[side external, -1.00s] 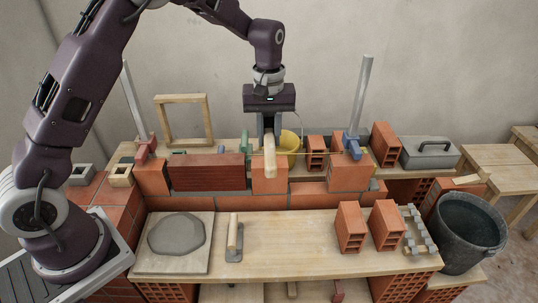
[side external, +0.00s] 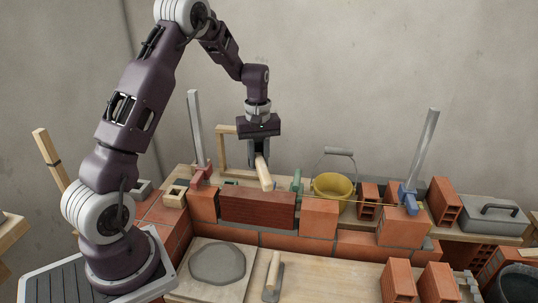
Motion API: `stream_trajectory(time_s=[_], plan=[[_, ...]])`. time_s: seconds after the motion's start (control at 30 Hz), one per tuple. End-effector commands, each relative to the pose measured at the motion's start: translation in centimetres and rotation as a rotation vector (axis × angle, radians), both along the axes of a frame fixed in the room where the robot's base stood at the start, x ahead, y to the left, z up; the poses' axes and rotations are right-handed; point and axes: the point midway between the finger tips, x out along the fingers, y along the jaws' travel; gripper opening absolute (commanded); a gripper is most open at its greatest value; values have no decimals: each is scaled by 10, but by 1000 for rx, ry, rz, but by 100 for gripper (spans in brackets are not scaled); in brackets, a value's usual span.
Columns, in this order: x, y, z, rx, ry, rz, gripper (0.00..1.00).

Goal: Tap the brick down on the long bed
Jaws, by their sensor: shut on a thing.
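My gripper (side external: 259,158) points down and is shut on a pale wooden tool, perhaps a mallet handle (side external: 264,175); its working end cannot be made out. The tool hangs tilted above the right part of a long dark red block (side external: 257,209); I cannot tell whether it touches anything. The block lies on the low brick wall (side external: 280,240), between an orange brick (side external: 203,204) on the left and another orange brick (side external: 319,218) on the right. An orange brick (side external: 400,228) stands at the wall's right end. Which surface is the long bed is not clear.
Poles with a red clamp (side external: 201,177) and a blue clamp (side external: 408,199) rise at both ends. A yellow bucket (side external: 334,188) and green tool (side external: 297,182) stand behind. A mortar board (side external: 184,287) and trowel (side external: 273,278) lie in front.

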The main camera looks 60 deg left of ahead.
Motion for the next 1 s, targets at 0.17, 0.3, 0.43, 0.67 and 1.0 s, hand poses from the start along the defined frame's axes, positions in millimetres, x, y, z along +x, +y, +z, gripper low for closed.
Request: stream_trajectory(time_s=[0.17,0.3,0.43,0.67,1.0], plan=[[0,1,-23,1,0,1,0],[0,0,-26,1,-1,0,0],[0,0,-26,1,-2,0,0],[0,-1,-40,0,1,0,0],[0,-1,-81,1,0,1,0]])
